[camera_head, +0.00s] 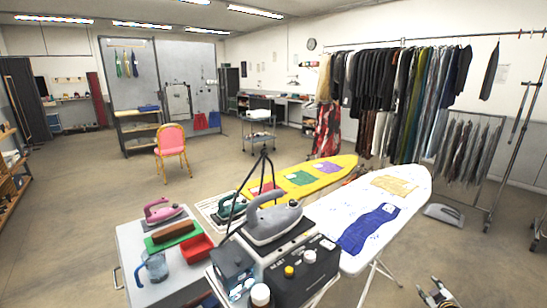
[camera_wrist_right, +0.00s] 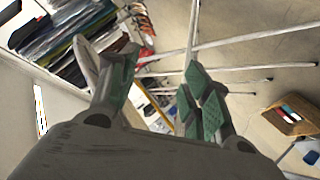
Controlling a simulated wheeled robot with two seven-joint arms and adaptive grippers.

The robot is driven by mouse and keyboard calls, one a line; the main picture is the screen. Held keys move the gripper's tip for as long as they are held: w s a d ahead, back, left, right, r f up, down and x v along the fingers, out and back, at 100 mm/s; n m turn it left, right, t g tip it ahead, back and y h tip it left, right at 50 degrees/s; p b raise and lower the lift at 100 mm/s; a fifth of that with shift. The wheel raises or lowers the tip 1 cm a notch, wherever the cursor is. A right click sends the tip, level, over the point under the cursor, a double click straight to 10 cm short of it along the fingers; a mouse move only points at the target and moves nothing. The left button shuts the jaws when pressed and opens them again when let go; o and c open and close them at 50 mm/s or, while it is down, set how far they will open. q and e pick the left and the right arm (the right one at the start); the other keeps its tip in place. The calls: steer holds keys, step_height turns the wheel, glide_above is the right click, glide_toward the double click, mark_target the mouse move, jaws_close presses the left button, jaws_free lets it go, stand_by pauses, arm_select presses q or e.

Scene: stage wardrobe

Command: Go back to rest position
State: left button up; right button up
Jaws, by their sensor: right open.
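My right gripper (camera_head: 434,288) shows at the bottom right edge of the head view, over bare floor and to the right of the white ironing board. In the right wrist view my right gripper (camera_wrist_right: 163,62) shows two green-padded fingers spread apart, with nothing between them. It is open and empty. My left gripper is not in the head view.
A white ironing board (camera_head: 405,205) with a blue cloth and a yellow ironing board (camera_head: 343,165) stand ahead. An iron station (camera_head: 275,222) and a grey table (camera_head: 128,242) stand front left. A clothes rack (camera_head: 400,90) is behind.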

steer(key=s+a+f+m+g+y, duration=0.1)
steer(key=s+a+f+g, duration=0.35)
steer(key=s+f, duration=1)
steer(key=s+a+f+m+g+y, duration=0.1)
steer(key=s+a+f+g, duration=0.1)
steer(key=s+a+f, duration=1.2)
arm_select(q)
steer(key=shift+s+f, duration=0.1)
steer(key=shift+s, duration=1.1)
arm_select(e)
steer(key=s+a+f+g, duration=0.1)
steer(key=s+a+f, duration=0.3)
steer(key=s, duration=0.5)
steer(key=s+a+f+g+y, duration=0.1)
steer(key=s+a+f+g, duration=0.1)
steer(key=s+a+f, duration=0.2)
steer(key=s+a+f+g, duration=0.1)
steer(key=s+a+f, duration=0.3)
steer(key=s+f, duration=0.5)
steer(key=shift+s+a+y, duration=0.2)
steer(key=shift+s+y, duration=0.1)
steer(key=shift+s, duration=2)
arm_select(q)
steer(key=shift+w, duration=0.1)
arm_select(e)
steer(key=shift+g, duration=0.25)
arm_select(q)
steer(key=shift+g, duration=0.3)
